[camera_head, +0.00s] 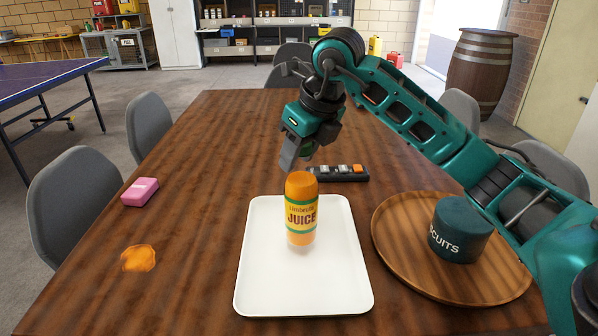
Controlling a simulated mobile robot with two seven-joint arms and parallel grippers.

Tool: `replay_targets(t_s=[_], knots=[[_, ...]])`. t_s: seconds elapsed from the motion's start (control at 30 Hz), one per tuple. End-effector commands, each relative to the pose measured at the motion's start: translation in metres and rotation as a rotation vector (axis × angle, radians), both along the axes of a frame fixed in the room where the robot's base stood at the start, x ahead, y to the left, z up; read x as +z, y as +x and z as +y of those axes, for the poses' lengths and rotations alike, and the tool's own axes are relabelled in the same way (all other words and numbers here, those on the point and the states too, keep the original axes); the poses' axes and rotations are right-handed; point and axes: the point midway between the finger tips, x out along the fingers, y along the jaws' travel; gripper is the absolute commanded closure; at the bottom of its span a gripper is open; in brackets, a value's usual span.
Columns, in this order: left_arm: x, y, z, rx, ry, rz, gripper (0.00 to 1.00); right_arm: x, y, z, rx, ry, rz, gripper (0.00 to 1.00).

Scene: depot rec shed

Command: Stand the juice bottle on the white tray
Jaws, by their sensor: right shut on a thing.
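The orange juice bottle (301,213) is upright over the upper middle of the white tray (262,283). A faint orange reflection shows under its base, and I cannot tell whether the base touches the tray. My right gripper (294,165) comes down from behind to the bottle's top and is shut on it. The bottle's top partly hides the fingertips. My left gripper is not in view.
A round wooden tray (405,268) with a dark biscuit tin (460,231) stands right of the white tray. A black holder (338,174) lies behind the bottle. A pink block (140,191) and an orange patch (138,258) lie left, with clear table between.

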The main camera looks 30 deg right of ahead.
Motion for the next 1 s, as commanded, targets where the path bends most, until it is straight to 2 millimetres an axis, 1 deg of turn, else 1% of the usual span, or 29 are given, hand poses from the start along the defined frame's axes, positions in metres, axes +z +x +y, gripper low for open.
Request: replay_targets(t_s=[0.07, 0.2, 0.27, 0.5, 0.63, 0.67, 0.9, 0.93, 1.0], knots=[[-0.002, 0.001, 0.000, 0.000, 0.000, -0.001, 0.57, -0.006, 0.000, 0.000, 0.000, 0.000, -0.004, 1.00], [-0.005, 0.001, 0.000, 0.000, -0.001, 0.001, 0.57, -0.026, 0.000, 0.000, 0.000, 0.000, -0.001, 1.00], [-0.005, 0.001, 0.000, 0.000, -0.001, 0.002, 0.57, -0.032, 0.000, 0.000, 0.000, 0.000, -0.002, 1.00], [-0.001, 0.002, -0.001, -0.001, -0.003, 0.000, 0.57, -0.033, 0.001, 0.000, 0.000, 0.000, -0.006, 1.00], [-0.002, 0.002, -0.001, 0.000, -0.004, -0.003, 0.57, -0.036, 0.000, 0.000, 0.000, 0.000, -0.005, 1.00], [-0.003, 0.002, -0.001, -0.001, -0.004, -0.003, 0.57, -0.038, 0.000, 0.000, 0.000, -0.001, 0.001, 0.57], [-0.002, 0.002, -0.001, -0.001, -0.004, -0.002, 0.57, -0.038, 0.000, 0.000, 0.000, -0.001, 0.001, 0.34], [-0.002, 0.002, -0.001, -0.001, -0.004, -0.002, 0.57, -0.038, 0.000, 0.000, 0.000, -0.001, 0.001, 0.32], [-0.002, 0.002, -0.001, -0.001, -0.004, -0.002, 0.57, -0.038, 0.000, 0.000, 0.000, -0.001, 0.001, 0.32]])
